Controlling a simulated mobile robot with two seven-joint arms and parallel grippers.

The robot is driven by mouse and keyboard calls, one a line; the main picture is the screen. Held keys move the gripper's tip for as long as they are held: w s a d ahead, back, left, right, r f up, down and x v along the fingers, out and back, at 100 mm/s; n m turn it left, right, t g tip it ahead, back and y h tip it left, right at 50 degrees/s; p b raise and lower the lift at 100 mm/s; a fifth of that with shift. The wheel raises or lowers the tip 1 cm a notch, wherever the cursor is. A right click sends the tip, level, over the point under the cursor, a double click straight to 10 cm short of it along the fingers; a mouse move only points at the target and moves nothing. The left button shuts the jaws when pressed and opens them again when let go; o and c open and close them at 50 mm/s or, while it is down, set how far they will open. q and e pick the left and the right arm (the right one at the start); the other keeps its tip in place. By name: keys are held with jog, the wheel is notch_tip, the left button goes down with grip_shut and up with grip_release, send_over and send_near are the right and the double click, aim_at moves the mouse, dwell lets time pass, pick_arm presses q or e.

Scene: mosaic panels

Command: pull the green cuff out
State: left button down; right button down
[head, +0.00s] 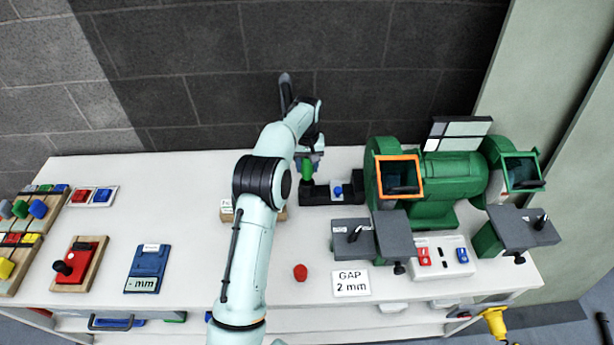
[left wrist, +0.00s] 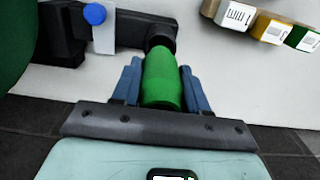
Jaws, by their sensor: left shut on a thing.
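The green cuff (left wrist: 163,80) sits between the two blue-grey fingers of my left gripper (left wrist: 160,78) in the left wrist view. The gripper is shut on it. The cuff's far end meets a dark round collar on a black fixture (left wrist: 130,30). In the head view the green cuff (head: 307,170) shows at the left end of the black fixture (head: 318,196), with my left gripper (head: 308,165) at it and my arm partly covering the area. A blue round knob (head: 338,190) is on the fixture, on a pale plate. My right gripper is not in view.
A green bench grinder (head: 440,178) stands right of the fixture. Small labelled blocks (left wrist: 275,28) lie near the cuff. A red knob (head: 300,272) and a "GAP 2 mm" card (head: 351,283) lie in front.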

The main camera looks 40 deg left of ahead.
pick_arm(q)
jog(key=shift+r, duration=0.4)
jog(key=shift+r, duration=3)
